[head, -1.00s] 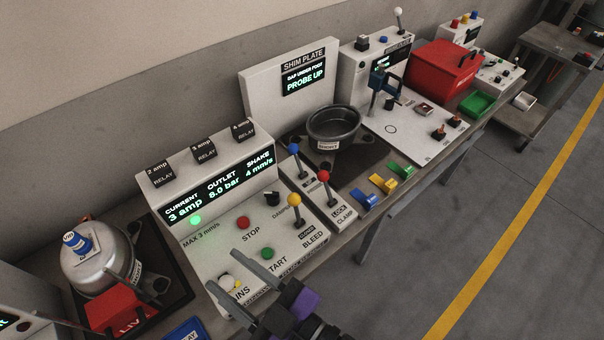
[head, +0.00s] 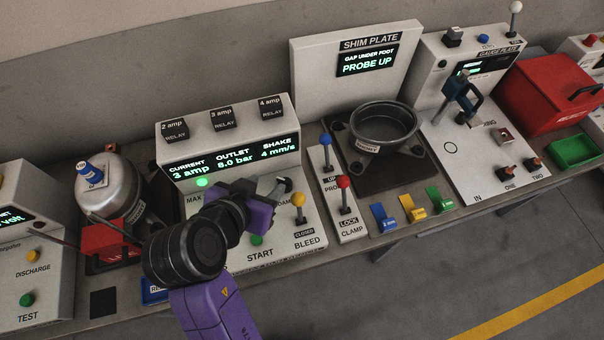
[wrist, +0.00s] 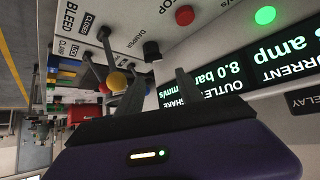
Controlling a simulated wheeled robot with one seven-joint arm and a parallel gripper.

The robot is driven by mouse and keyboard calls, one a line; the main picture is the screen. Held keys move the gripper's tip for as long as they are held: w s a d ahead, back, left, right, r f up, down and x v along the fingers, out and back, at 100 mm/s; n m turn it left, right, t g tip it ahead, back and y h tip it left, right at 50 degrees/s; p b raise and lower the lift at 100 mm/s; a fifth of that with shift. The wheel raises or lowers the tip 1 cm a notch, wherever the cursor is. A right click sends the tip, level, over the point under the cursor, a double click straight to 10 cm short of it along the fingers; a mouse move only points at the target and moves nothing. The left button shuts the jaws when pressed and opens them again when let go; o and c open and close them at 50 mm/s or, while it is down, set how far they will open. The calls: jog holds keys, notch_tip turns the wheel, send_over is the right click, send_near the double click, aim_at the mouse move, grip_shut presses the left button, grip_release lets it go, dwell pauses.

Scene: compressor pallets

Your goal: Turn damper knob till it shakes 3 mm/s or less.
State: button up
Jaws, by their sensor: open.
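The black damper knob (wrist: 151,51) stands on the white control panel in the wrist view, next to the DAMPER label. It is just beyond my two fingertips and between their lines. In the head view the knob (head: 286,184) is partly hidden by my gripper (head: 270,190). My gripper also shows in the wrist view (wrist: 160,84), with its fingers apart and nothing between them. The panel display (head: 230,157) reads current 3 amp, outlet 8.0 bar and shake 4 mm/s. A green light (head: 202,182) is lit below it.
The yellow-topped bleed lever (head: 299,203) stands close to the right of my gripper. Blue (head: 326,142) and red (head: 343,184) levers stand farther right. A silver compressor (head: 118,188) is at left.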

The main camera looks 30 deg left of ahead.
aim_at(283, 181)
jog(key=shift+m, duration=0.3)
jog(key=shift+s+d+f+p+x, duration=0.15)
jog(key=shift+d+p+x, duration=0.1)
jog(key=shift+x, duration=1.05)
jog(key=shift+d+f+p+x, duration=0.1)
jog(key=shift+d+p+x, duration=0.1)
jog(key=shift+x, duration=1.05)
jog(key=shift+s+d+f+p+x, duration=0.15)
jog(key=shift+p+x, duration=0.1)
jog(key=shift+x, duration=1.05)
jog(key=shift+h, duration=0.3)
grip_shut()
